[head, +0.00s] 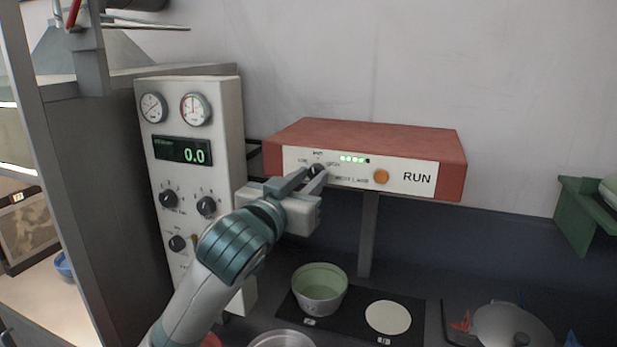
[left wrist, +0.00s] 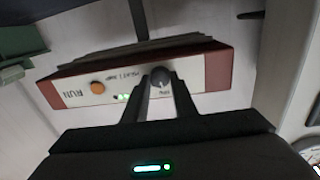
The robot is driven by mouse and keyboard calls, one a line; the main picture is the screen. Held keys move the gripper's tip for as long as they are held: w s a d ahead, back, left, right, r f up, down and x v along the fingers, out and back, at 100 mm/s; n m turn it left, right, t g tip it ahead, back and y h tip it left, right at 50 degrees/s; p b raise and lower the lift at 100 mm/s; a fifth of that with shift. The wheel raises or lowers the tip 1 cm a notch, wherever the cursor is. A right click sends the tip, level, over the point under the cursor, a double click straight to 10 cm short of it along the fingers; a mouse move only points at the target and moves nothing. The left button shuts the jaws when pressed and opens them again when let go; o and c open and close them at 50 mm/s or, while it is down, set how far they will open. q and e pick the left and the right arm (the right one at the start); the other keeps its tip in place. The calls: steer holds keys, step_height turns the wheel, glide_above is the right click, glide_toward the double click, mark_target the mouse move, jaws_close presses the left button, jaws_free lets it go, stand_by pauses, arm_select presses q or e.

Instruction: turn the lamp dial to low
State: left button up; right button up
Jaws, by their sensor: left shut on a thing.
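The lamp is a red box (head: 370,137) with a white front panel in the head view. It carries a dark round dial (head: 317,170), a row of green lights (head: 354,159), an orange button (head: 381,176) and the word RUN. My left gripper (head: 315,177) is at the dial, its two fingers on either side of it. In the left wrist view the dial (left wrist: 160,76) sits between the fingertips, and the gripper is shut on it. The fingers partly hide the dial's marks, so its setting cannot be read. My right gripper is not in view.
A white gauge panel (head: 190,140) with dials and a 0.0 display stands left of the lamp. Below are a green-lined pot (head: 320,288) and a pale disc (head: 388,317) on a dark plate. A lidded pan (head: 507,326) is at lower right.

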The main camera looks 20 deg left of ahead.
arm_select(q)
steer(key=n+p, duration=0.2)
steer(key=n, duration=0.2)
steer(key=shift+n, duration=0.4)
steer(key=n+p, duration=0.3)
steer(key=n, duration=0.2)
steer(key=shift+t+y, duration=0.4)
steer(key=shift+d, duration=0.1)
steer(key=o, duration=1)
steer(key=shift+f, duration=0.1)
steer(key=shift+o, duration=0.2)
steer(key=shift+f, duration=0.1)
